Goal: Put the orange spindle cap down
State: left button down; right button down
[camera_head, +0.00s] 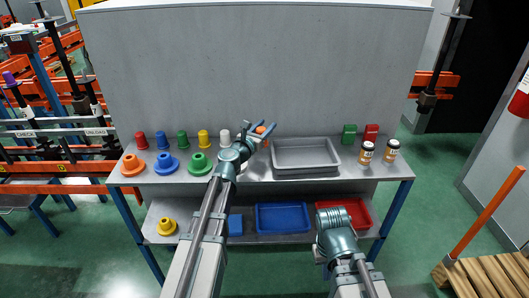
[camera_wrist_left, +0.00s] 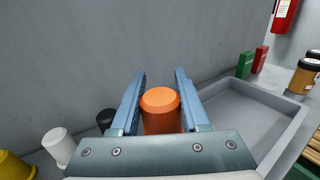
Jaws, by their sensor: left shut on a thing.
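The orange spindle cap (camera_head: 260,129) is held in my left gripper (camera_head: 270,129), above the table's upper shelf and just left of the grey tray. In the left wrist view the orange cap (camera_wrist_left: 160,108) sits between the two blue fingers (camera_wrist_left: 160,88), with its flat top showing. Its lower part is hidden by the gripper body. My right gripper (camera_head: 330,218) is low at the front, by the red tray; its fingers cannot be made out.
Red (camera_head: 141,140), blue, green, yellow and white caps line the back of the shelf; a black cap (camera_wrist_left: 105,119) shows in the wrist view. Flanged orange, blue and green spindles (camera_head: 200,164) stand in front. A grey tray (camera_head: 306,172), boxes and bottles (camera_head: 366,152) are right.

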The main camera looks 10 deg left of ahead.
pick_arm(q)
jog(key=shift+f+b, duration=3.3)
jog(key=shift+f, duration=0.65)
jog(key=shift+r, duration=0.15)
jog(key=c, duration=0.8)
grip_release()
jog(key=shift+f, duration=0.2)
jog(key=shift+c, duration=0.2)
jog(key=o, duration=0.4)
jog(key=shift+o, duration=0.2)
